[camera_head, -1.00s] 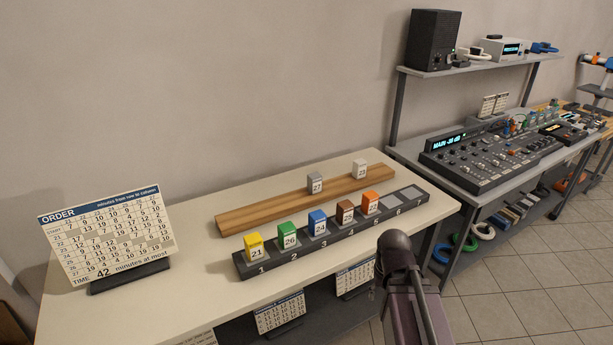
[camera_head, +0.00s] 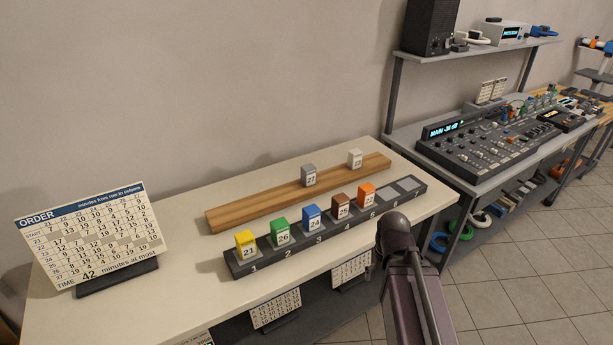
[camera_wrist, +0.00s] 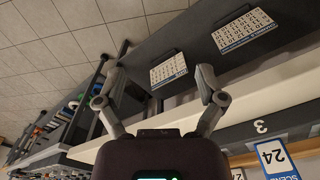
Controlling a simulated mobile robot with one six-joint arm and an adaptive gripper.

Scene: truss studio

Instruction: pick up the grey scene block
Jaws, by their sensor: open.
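The grey scene block (camera_head: 309,175), with a white number label, stands upright on the wooden rail (camera_head: 250,204) at the back of the table. A white block (camera_head: 354,159) stands to its right on the same rail. My gripper shows in the wrist view (camera_wrist: 158,90) with its two fingers spread and nothing between them. It is in front of the table edge, apart from the grey block. In the head view my arm covers the right front of the table and the gripper itself is not clear. The grey block is not visible in the wrist view.
An order card (camera_head: 90,235) stands left. A mixing console (camera_head: 490,140) is right.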

